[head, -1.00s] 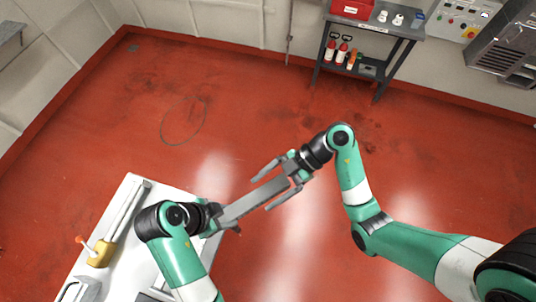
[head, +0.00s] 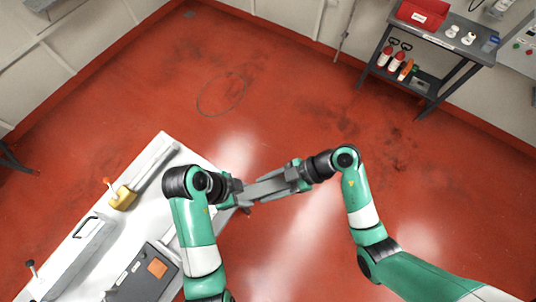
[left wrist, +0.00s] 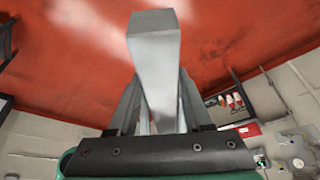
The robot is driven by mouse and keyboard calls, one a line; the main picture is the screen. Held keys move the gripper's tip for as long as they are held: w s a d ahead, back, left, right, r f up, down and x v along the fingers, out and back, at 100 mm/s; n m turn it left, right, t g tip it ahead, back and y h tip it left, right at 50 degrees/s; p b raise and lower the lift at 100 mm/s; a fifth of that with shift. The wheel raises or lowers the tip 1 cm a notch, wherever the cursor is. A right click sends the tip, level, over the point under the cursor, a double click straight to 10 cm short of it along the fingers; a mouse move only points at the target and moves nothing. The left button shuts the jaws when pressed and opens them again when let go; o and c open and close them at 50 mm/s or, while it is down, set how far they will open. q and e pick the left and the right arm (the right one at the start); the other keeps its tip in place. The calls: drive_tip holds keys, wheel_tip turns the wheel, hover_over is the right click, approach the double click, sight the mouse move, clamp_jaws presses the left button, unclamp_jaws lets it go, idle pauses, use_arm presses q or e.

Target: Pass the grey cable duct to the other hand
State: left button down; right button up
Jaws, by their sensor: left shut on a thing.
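The grey cable duct (head: 268,188) is a straight bar held in the air between my two arms, right of the white table, in the head view. My left gripper (head: 238,191) is shut on its left part. In the left wrist view the duct (left wrist: 153,50) stands up between the left gripper's dark fingers (left wrist: 153,105), one end toward the camera. My right gripper (head: 274,184) lies along the duct's right part, with its fingers close along the duct's sides. I cannot tell whether they press on it.
A white table (head: 130,225) at the lower left carries a yellow block with a red-tipped lever (head: 122,196) and a dark grey case (head: 145,275). A dark shelf (head: 460,42) with a red bin (head: 423,13) stands at the back right. The red floor between is clear.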

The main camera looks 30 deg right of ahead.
clamp_jaws()
use_arm(q)
drive_tip(key=shift+c, duration=1.2)
unclamp_jaws()
